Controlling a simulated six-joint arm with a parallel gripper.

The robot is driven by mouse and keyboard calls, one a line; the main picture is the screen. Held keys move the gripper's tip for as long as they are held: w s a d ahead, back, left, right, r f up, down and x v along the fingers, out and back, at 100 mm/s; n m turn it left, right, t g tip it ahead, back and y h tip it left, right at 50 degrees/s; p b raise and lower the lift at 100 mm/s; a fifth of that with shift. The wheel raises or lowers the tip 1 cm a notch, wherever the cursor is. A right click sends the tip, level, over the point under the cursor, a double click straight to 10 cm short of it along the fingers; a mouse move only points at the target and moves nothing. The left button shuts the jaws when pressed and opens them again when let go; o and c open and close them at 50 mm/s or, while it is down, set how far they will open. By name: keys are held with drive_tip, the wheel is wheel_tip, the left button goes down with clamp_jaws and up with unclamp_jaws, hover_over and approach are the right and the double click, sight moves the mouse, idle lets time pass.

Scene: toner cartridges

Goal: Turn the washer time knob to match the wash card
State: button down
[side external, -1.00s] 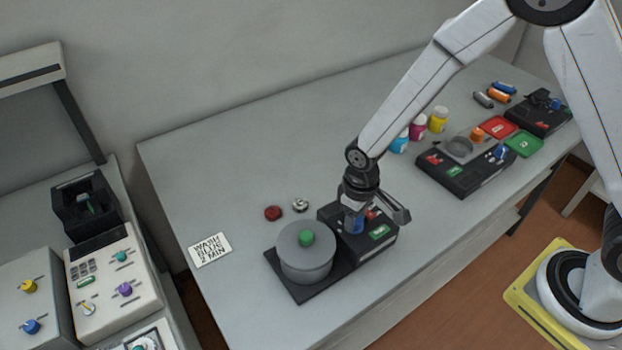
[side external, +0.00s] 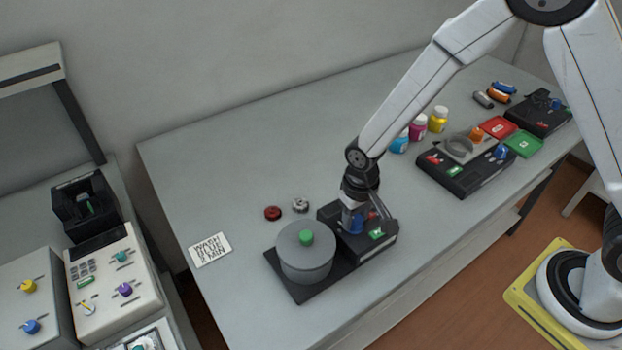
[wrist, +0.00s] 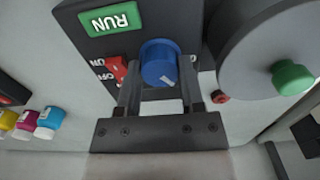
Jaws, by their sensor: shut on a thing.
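The wash card (side external: 210,249) lies on the bench left of the washer and reads "WASH BLUE 2 MIN". The washer (side external: 305,252) has a round grey drum with a green lid knob (side external: 306,237) and a black control box (side external: 385,243). The blue time knob (wrist: 160,62) sits on that box, with a white pointer mark on its side toward my palm in the wrist view. My gripper (side external: 354,222) points down and is shut on the blue knob, one finger on each side. The dial markings around it are hidden or too small to read.
Beside the knob are a red on/off switch (wrist: 116,68) and a green RUN button (wrist: 110,18). A red cap (side external: 272,213) and a metallic part (side external: 300,204) lie behind the washer. Colored bottles (side external: 418,128) and another black machine (side external: 465,168) stand to the right.

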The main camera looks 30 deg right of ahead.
sight(356, 218)
drive_tip(key=shift+c, duration=2.4)
unclamp_jaws()
drive_tip(key=shift+r, duration=0.15)
drive_tip(key=shift+r, duration=3.75)
drive_tip(key=s+d+r+t, duration=0.2)
drive_tip(key=s+d+r, duration=0.2)
drive_tip(key=s+d, duration=0.4)
drive_tip(key=d, duration=0.4)
drive_tip(key=shift+s+t, duration=0.3)
